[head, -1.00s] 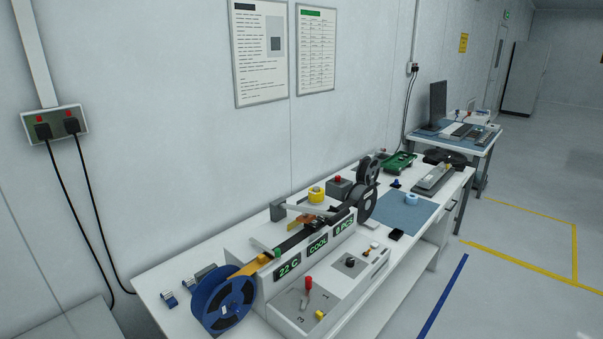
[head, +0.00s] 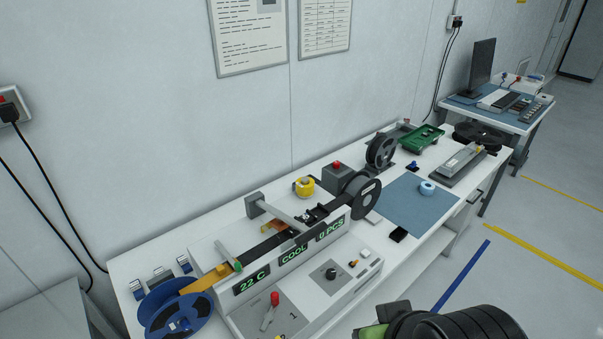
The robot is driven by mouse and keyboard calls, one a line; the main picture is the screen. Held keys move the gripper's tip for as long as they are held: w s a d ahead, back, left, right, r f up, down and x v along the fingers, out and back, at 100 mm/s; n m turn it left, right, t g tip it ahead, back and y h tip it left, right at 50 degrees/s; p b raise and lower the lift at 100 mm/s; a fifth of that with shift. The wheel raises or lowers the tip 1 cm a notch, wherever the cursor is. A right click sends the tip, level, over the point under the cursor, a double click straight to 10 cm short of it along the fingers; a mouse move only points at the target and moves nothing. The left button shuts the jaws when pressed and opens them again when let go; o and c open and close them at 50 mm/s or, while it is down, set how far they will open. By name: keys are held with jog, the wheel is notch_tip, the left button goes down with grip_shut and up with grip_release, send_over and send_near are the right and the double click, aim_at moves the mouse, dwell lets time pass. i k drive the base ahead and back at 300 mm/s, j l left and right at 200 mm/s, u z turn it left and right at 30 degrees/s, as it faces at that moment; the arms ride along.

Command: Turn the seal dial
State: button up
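The sealing machine (head: 212,261) is a long white unit on the bench, with green readouts of 22 C, COOL and a piece count. Neither has a readable name, so I cannot tell which is the seal dial. A dark ribbed part of my arm (head: 455,323), with a green piece beside it, shows at the bottom right edge, apart from the machine. My gripper's fingers are not seen.
A blue reel (head: 176,312) is at the machine's left end and a dark reel (head: 364,198) at its right. A blue mat (head: 408,209) with a tape roll (head: 427,187) lies further right. Floor is clear right of the bench (head: 470,205).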

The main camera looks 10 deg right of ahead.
aim_at(330, 274)
jog(key=i+u, duration=0.2)
jog(key=u, duration=0.3)
jog(key=i+l+u, duration=0.15)
jog(key=u, duration=0.3)
